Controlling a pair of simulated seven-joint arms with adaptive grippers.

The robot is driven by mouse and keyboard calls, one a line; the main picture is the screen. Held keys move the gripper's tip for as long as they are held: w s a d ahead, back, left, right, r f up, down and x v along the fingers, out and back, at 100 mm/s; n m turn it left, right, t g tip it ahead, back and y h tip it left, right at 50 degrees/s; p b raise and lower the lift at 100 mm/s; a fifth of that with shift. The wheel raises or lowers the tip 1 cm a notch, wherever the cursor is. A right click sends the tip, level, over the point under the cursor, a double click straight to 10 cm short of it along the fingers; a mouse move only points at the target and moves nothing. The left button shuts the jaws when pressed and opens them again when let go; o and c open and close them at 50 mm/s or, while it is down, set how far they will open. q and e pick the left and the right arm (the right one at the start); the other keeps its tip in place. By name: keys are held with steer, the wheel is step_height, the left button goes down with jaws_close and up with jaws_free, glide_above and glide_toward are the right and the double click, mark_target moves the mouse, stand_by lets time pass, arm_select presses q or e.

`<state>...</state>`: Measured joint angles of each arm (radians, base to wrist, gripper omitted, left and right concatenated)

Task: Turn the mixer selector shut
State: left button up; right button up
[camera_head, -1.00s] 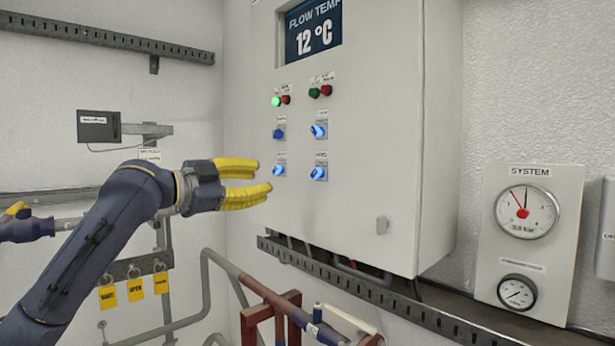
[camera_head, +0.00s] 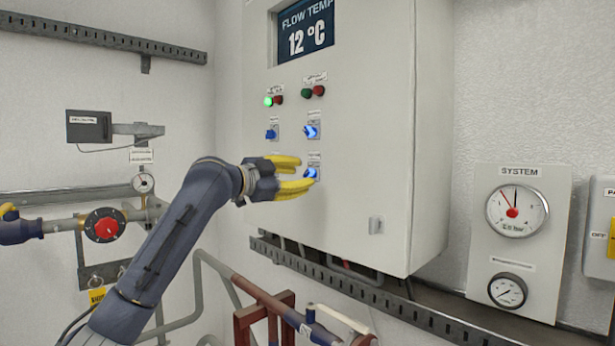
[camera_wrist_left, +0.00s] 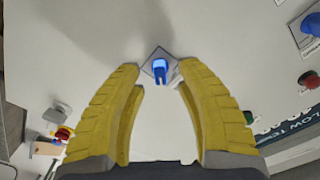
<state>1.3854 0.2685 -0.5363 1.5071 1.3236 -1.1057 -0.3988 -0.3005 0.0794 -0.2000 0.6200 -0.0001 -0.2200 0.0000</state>
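In the head view, blue selectors sit on the pale cabinet door (camera_head: 365,190). I see an upper left selector (camera_head: 271,134), an upper right selector (camera_head: 312,132) and a lower right selector (camera_head: 311,172); their labels are too small to read. My left gripper (camera_head: 307,173) is open, its yellow fingertips beside the lower right selector. In the left wrist view, a blue selector knob (camera_wrist_left: 160,70) on a square plate shows between the tips of the spread fingers (camera_wrist_left: 158,76). Contact cannot be told. My left gripper and forearm hide the lower left of the panel. My right gripper is out of view.
The display (camera_head: 306,30) reads 12 °C above green and red lamps. A slotted cable tray (camera_head: 350,287) runs below the cabinet. A gauge panel (camera_head: 519,240) is at right. A red dial (camera_head: 105,225) and pipework are at left.

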arm_select(q)
steer(key=shift+x, duration=1.5)
jaws_close()
